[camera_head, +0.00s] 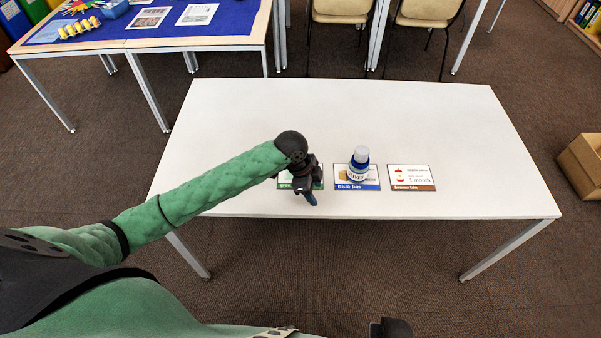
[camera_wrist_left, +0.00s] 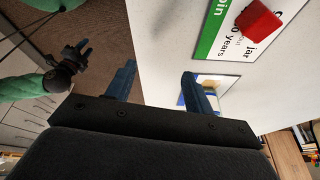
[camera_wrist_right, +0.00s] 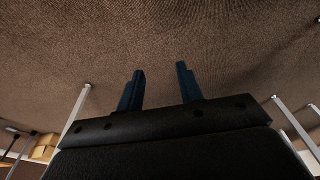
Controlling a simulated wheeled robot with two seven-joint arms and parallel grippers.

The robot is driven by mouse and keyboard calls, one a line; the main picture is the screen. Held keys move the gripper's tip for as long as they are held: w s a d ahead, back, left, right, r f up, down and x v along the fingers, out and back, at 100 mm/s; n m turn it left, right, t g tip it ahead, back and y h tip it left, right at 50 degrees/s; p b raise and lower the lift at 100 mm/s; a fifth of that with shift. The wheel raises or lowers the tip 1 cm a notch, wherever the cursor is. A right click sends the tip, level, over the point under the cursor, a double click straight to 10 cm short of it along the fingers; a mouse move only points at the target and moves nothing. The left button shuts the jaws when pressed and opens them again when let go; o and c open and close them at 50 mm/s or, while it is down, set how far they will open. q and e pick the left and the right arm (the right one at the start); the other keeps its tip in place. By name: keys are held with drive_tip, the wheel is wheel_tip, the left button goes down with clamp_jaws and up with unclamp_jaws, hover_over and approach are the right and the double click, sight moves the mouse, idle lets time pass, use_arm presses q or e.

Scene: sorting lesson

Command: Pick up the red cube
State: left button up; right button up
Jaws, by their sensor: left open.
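The red cube (camera_wrist_left: 258,20) lies on the green-edged card (camera_wrist_left: 226,32) on the white table, near the top right of the left wrist view. In the head view the cube is not visible, with my left gripper and arm covering much of the green card. My left gripper (camera_head: 309,195) is open over the near part of that card; in the left wrist view its fingers (camera_wrist_left: 158,70) are apart and empty, and the cube is beyond them to the right. My right gripper (camera_wrist_right: 160,70) is open and empty over the floor; it also shows in the left wrist view (camera_wrist_left: 83,48).
The rest of the white table (camera_head: 440,115) is clear. A cardboard box (camera_head: 582,165) is on the floor at right.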

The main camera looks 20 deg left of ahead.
use_arm(q)
drive_tip(key=shift+w+a+r+m+g+y+p, duration=0.2)
drive_tip(key=shift+w+a+m, duration=0.15)
drive_tip(key=shift+w+a, duration=1.15)
drive_tip(key=shift+w+a+r+m+g+y+p, duration=0.15)
drive_tip(key=shift+w+a+m, duration=0.25)
drive_tip(key=shift+w+a, duration=1.1)
drive_tip(key=shift+w+a+r+m+g+y+p, duration=0.1)
drive_tip(key=shift+w+a+m+g+p, duration=0.2)
drive_tip(key=shift+w+a, duration=1.15)
drive_tip(key=p+x, duration=0.2)
drive_tip(key=x, duration=0.2)
drive_tip(key=shift+w+d, duration=0.15)
drive_tip(key=shift+w, duration=0.05)
drive_tip(key=shift+f+p, duration=0.3)
drive_tip(key=shift+f, duration=0.15)
use_arm(e)
drive_tip(key=s+d+f, duration=0.1)
drive_tip(key=s+f, duration=0.3)
drive_tip(key=f, duration=0.5)
drive_tip(key=s+d+f, duration=0.2)
drive_tip(key=s+f, duration=0.2)
drive_tip(key=f, duration=0.5)
drive_tip(key=shift+s+f, duration=0.25)
drive_tip(key=shift+s, duration=0.05)
use_arm(q)
drive_tip(key=c, duration=1)
use_arm(e)
drive_tip(key=shift+s+d, duration=0.1)
drive_tip(key=shift+d, duration=0.05)
